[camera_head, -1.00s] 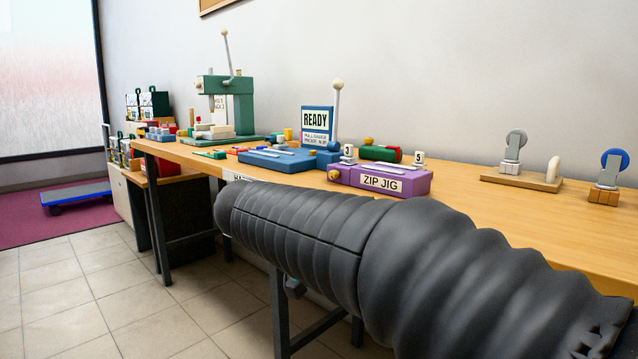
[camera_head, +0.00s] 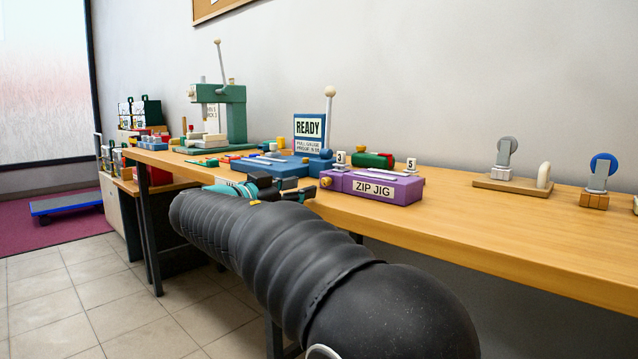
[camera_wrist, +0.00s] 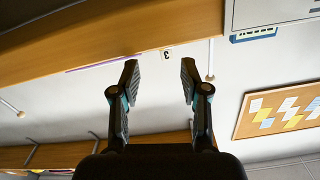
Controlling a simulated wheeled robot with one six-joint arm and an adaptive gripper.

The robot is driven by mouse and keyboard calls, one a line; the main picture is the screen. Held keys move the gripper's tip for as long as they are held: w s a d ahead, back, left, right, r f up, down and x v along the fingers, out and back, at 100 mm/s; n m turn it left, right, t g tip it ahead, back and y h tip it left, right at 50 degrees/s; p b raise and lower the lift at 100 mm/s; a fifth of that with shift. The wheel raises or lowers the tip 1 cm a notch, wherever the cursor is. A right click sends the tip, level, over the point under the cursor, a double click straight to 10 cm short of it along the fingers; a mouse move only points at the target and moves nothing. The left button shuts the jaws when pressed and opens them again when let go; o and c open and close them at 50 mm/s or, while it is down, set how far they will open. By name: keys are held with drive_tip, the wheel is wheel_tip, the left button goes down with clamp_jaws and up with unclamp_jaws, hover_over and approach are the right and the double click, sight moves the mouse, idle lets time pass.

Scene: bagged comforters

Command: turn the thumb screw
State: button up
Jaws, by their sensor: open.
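The purple ZIP JIG block (camera_head: 371,187) sits on the bench near its front edge. A small brass-coloured knob (camera_head: 326,182), which looks like the thumb screw, is on its left end. In the head view my gripper (camera_head: 303,190), black and teal, is just left of the knob, partly hidden by my arm. In the wrist view my gripper (camera_wrist: 160,70) has its two fingers apart with nothing between them. The tag 3 (camera_wrist: 167,54) shows between the fingers; I cannot make out the knob there.
A green press (camera_head: 235,112) is farther left. A wooden stand (camera_head: 513,187) is at the right. The bench top (camera_head: 460,215) right of the jig is clear.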

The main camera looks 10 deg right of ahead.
sight(323, 182)
drive_tip(key=x, duration=0.6)
drive_tip(key=shift+w+d, duration=0.15)
clamp_jaws()
